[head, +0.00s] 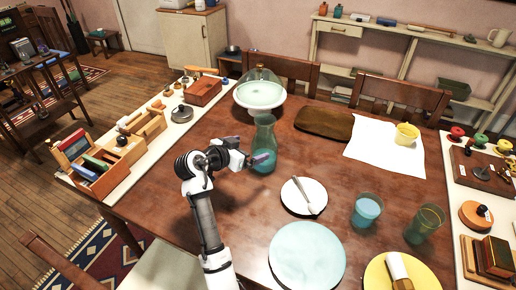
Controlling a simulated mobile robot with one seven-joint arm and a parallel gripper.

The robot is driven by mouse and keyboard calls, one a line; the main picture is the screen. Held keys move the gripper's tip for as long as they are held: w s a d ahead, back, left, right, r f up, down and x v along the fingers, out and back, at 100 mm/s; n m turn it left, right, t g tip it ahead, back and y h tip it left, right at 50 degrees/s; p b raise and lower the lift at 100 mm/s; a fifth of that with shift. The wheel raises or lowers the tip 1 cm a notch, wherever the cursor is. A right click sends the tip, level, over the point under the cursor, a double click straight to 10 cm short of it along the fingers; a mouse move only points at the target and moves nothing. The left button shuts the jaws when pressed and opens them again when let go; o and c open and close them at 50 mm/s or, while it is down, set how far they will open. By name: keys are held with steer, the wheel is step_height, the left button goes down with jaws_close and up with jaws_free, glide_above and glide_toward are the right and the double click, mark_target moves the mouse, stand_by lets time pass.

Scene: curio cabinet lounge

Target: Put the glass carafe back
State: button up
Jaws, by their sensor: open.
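The glass carafe (265,134) is a greenish, see-through vessel standing upright on the brown wooden table (230,221). It is just in front of the domed cake stand. My gripper (262,158) is at the carafe's lower left side, with its fingertips overlapping the carafe in the picture. The gripper is open. I cannot tell whether the fingers are around the carafe or only beside it.
A domed cake stand (260,96) is behind the carafe. A small white plate with a utensil (291,202), a large pale plate (307,255) and two glasses (367,209) (424,222) stand nearby. A wooden board (324,124) lies right. Bare table lies left.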

steer(key=shift+v, duration=1.55)
